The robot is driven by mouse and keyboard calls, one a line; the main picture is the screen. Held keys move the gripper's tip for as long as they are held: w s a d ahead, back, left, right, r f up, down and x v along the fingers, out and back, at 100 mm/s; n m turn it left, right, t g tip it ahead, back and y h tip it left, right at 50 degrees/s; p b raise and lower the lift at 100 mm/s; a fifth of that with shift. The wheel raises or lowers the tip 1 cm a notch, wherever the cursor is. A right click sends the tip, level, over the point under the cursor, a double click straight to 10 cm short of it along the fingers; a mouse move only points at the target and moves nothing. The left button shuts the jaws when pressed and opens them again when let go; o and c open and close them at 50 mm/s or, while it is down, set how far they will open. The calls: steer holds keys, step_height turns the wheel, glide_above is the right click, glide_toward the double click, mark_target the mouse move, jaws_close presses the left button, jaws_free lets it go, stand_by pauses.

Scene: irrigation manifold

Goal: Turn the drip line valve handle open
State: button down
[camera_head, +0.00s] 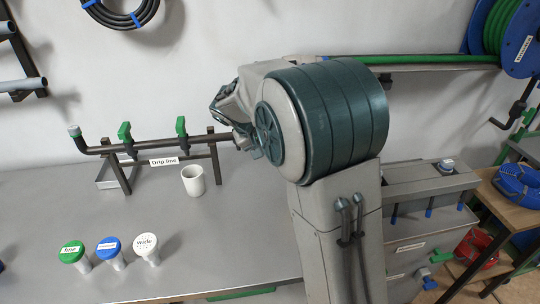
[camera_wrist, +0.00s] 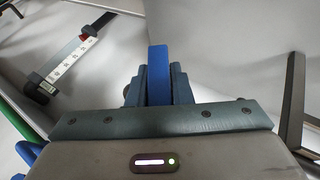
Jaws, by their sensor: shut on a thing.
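The drip line manifold is a dark pipe (camera_head: 157,148) on a stand at the back of the grey bench, with a "Drip line" label (camera_head: 164,161) under it. Two green valve handles stand upright on it, a left one (camera_head: 125,131) and a right one (camera_head: 181,127). My gripper (camera_wrist: 158,82) is shut on a flat blue piece (camera_wrist: 158,58), which shows between its fingers in the wrist view. It looks like a handle, but what it joins is hidden. In the head view my arm covers the pipe's right end and the fingers cannot be made out.
A white cup (camera_head: 194,180) stands in front of the manifold. Green (camera_head: 72,252), blue (camera_head: 109,248) and white (camera_head: 146,245) labelled caps stand near the bench front. A scaled strip (camera_wrist: 75,58) shows in the wrist view. The middle of the bench is clear.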

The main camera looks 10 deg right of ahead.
steer(key=h+b, duration=0.2)
steer(key=n+h+b, duration=0.1)
steer(key=h+b, duration=0.1)
steer(key=b, duration=0.1)
steer(key=h+b, duration=0.2)
steer(key=shift+a+f+t, duration=0.1)
steer(key=shift+f+t, duration=0.2)
steer(key=shift+f, duration=0.05)
steer(key=n+h+b, duration=0.1)
steer(key=h+b, duration=0.2)
steer(key=shift+r+t, duration=0.1)
steer(key=shift+t, duration=0.2)
steer(key=shift+r+n+t+h+b, duration=0.15)
steer(key=shift+n+t+h+b, duration=0.25)
steer(key=shift+n+h+b, duration=0.55)
steer(key=shift+m+h, duration=0.25)
steer(key=c, duration=1.3)
jaws_free()
